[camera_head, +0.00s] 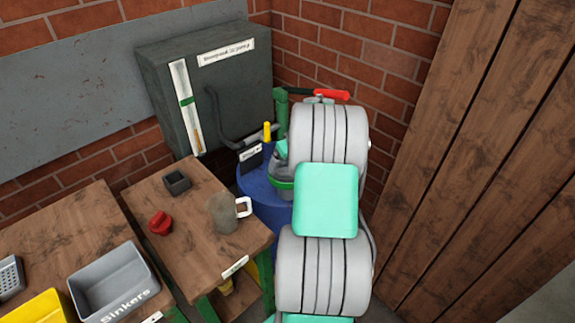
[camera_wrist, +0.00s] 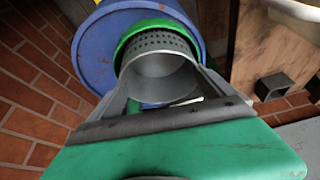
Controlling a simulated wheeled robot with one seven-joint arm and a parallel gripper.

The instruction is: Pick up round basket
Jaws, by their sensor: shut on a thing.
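The round basket (camera_wrist: 160,70) is a grey metal cylinder with rows of small holes, seen in the wrist view. My gripper (camera_wrist: 162,84) has one finger on each side of it and is shut on it. A green ring (camera_wrist: 128,38) shows just behind the basket, over the blue barrel (camera_wrist: 90,45). In the head view my gripper (camera_head: 281,160) is at the barrel (camera_head: 256,190), largely hidden by my arm. The basket is hard to tell apart from the fingers there. I cannot tell whether it touches the barrel.
A wooden table (camera_head: 190,215) stands left of the barrel, with a grey mug (camera_head: 225,214), a red knob-like piece (camera_head: 160,223) and a dark square cup (camera_head: 177,182). A grey cabinet (camera_head: 220,85) and a red-handled tap (camera_head: 330,94) are behind. Brick and plank walls close the corner.

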